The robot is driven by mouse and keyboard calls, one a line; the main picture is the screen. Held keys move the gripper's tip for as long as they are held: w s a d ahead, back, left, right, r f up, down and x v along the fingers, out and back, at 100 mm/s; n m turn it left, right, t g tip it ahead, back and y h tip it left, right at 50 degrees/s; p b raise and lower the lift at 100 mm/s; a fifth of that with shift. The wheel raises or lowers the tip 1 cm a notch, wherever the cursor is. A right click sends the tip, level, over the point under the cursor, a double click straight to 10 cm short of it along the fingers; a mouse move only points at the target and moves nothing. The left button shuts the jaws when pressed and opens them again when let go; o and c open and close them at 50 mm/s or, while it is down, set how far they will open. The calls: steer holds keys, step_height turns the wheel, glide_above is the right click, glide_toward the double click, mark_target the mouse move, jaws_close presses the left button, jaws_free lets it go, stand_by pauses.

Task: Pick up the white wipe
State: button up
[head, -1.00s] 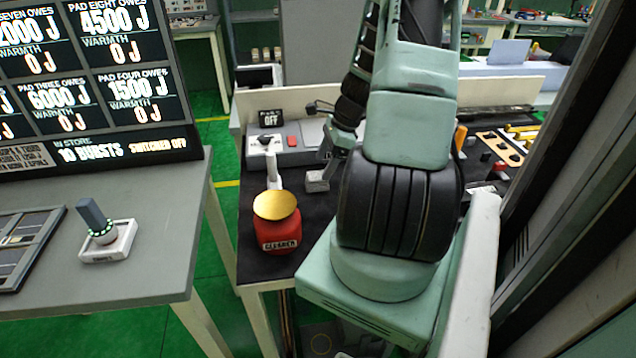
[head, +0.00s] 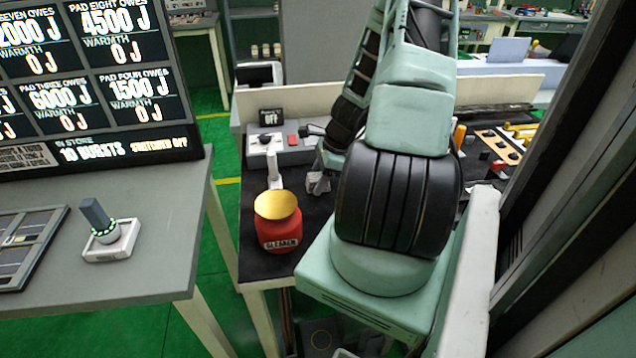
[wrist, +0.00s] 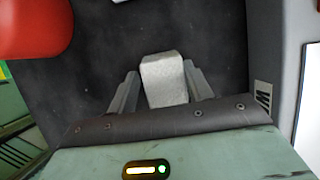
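The white wipe (wrist: 164,78) is a pale, rough-looking block on the black mat, shown in the wrist view between the two fingers of my gripper (wrist: 161,70). The fingers stand apart, one on each side of it, with narrow gaps visible. The wipe's far end reaches slightly past the fingertips. In the head view my gripper (head: 318,182) is low over the bench, right of the red cleaner bottle, and mostly hides the wipe.
The red cleaner bottle (head: 278,232) with a gold disc top stands left of my gripper, and its red side (wrist: 32,25) shows in the wrist view. A grey control box (head: 290,152) is behind. Wooden parts (head: 500,145) lie at the right.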

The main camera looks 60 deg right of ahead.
mark_target(318, 177)
steer(key=c, duration=0.5)
step_height(318, 177, up, 10)
steer(key=shift+r+b, duration=0.1)
steer(key=shift+b, duration=0.3)
